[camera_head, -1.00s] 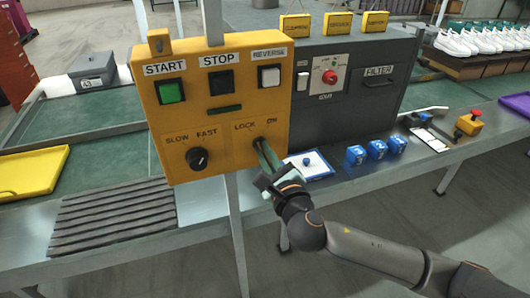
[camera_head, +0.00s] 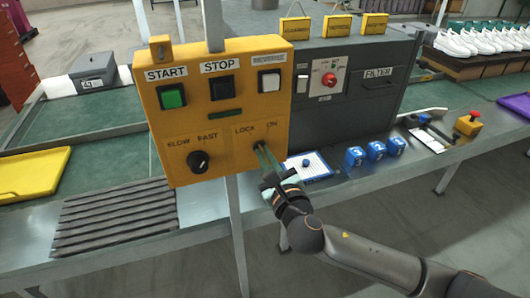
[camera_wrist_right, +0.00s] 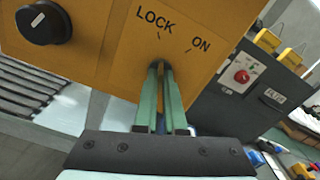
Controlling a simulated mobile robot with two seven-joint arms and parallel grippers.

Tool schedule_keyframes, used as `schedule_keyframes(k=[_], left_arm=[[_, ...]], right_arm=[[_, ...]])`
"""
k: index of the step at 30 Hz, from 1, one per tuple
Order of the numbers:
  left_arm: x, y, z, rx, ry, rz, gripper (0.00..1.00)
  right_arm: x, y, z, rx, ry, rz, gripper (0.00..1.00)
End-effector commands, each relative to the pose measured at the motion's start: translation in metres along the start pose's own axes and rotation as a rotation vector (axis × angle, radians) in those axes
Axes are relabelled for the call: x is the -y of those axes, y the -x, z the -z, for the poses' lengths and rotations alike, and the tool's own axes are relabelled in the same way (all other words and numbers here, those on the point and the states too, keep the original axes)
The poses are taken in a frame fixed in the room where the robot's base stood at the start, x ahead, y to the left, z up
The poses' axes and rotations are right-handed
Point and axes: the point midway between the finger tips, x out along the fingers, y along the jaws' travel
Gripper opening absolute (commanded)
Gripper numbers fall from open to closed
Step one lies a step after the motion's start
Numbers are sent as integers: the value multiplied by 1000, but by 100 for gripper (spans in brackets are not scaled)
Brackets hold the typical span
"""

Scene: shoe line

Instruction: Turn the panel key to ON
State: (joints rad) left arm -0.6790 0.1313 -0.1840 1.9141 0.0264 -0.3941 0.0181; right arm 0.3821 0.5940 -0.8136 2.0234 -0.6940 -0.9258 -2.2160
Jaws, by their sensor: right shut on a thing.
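The yellow control panel (camera_head: 222,130) stands at the front of the line, with LOCK and ON printed above its key switch. My right gripper (camera_head: 262,153) reaches up to the switch from the lower right, its green fingers at the panel face. In the right wrist view, the two fingers (camera_wrist_right: 161,72) meet the panel (camera_wrist_right: 112,60) just below the LOCK and ON marks and are shut on the key. The key itself is mostly hidden between the fingertips, so its exact angle cannot be told. My left gripper is not in view.
A black SLOW/FAST knob (camera_head: 198,161) sits left of the key switch, below the green START button (camera_head: 172,96). A grey cabinet (camera_head: 345,110) stands behind.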

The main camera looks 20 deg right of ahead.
Motion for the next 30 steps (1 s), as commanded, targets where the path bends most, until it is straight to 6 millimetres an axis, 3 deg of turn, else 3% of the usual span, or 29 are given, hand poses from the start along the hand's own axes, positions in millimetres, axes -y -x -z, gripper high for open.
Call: schedule_keyframes(k=[18,30], left_arm=[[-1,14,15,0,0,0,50],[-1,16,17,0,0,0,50]], right_arm=[[0,0,0,-2,-586,0,0],[-1,0,0,-1,-874,-1,0]])
